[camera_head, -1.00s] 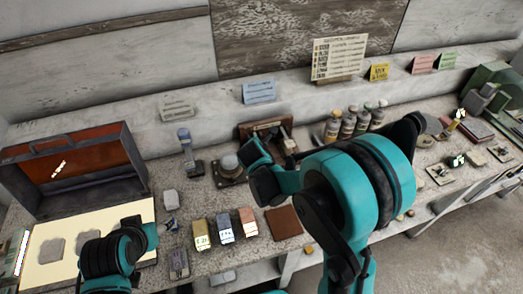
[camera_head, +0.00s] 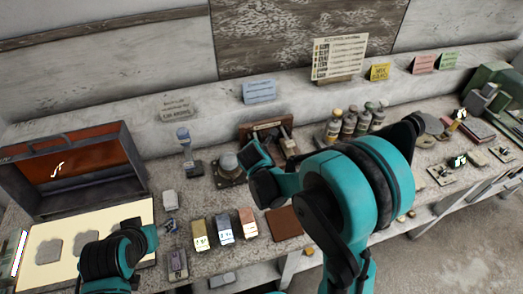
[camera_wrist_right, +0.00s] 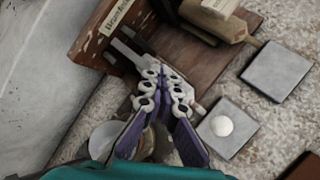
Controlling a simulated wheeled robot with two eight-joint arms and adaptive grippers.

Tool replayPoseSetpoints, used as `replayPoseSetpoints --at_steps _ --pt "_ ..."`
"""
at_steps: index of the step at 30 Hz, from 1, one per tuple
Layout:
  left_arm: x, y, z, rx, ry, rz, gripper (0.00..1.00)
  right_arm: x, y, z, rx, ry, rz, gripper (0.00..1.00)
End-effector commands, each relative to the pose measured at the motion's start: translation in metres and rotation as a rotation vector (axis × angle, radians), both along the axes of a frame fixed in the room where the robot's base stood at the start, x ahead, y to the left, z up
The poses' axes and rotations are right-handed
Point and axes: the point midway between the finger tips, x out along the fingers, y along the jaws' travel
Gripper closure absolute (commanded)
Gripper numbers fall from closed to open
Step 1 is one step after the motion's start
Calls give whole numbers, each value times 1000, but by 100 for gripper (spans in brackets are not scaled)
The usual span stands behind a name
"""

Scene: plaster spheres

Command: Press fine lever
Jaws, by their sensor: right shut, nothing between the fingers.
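A brown wooden stand (camera_head: 259,130) with a metal mechanism sits at the back of the bench, behind my right wrist. In the right wrist view its labelled board (camera_wrist_right: 113,22) and brown base (camera_wrist_right: 190,62) show at the top. My right gripper (camera_wrist_right: 168,78) is shut and empty, with its tips over or against the near edge of the stand; I cannot tell whether they touch. A pale bar beside the tips may be the fine lever, but the fingers partly hide it. My left arm is at the lower left in the head view; its jaws are too small to read.
A grey square plate bearing a white sphere (camera_wrist_right: 221,126) lies right of the gripper, near another grey plate (camera_wrist_right: 277,68). A rounded grey knob (camera_head: 229,162) stands left of the stand. Coloured blocks (camera_head: 224,231) and bottles (camera_head: 348,125) crowd the bench.

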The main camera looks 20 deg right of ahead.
Motion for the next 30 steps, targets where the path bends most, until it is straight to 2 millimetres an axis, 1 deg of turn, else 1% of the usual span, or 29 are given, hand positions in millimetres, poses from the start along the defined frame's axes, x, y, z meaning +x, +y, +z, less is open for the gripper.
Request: replayPoseSetpoints --at_steps 19,23,30 --pt "0 0 0 0 0 0 44 0 0 -1 0 1 -1 100" --pt "0 0 3 0 0 0 44 0 0 4 0 1 -1 100" --pt "0 0 14 0 0 0 44 0 0 19 0 1 -1 100"
